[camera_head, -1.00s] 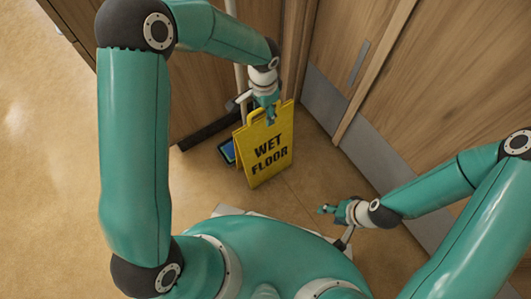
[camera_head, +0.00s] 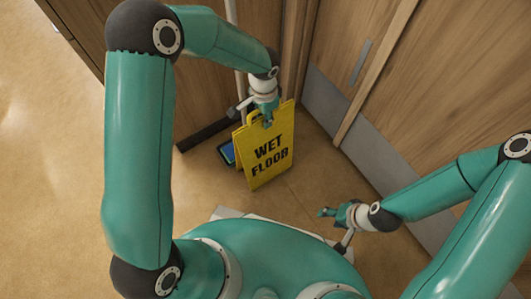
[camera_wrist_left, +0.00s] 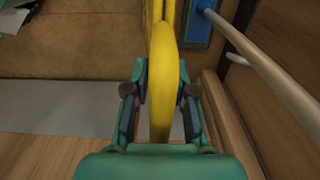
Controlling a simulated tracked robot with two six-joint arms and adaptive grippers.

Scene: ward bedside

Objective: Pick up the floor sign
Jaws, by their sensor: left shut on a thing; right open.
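The yellow floor sign (camera_head: 268,155) reads "WET FLOOR" and stands upright, near the corner by the wooden doors in the head view. My left gripper (camera_head: 267,120) is at the sign's top edge, shut on it. In the left wrist view the sign's yellow top (camera_wrist_left: 164,85) runs between the two fingers of my left gripper (camera_wrist_left: 161,95). The fingers hide part of the sign's top. My right gripper (camera_head: 325,212) is open and empty, low and to the right of the sign, apart from it.
A blue flat thing (camera_head: 227,151) is partly hidden behind the sign's left side. A pale pole (camera_head: 240,85) rises behind my left wrist, with a dark bar (camera_head: 203,135) at floor level. Wooden doors (camera_head: 430,75) bound the right. Open floor (camera_head: 60,170) lies to the left.

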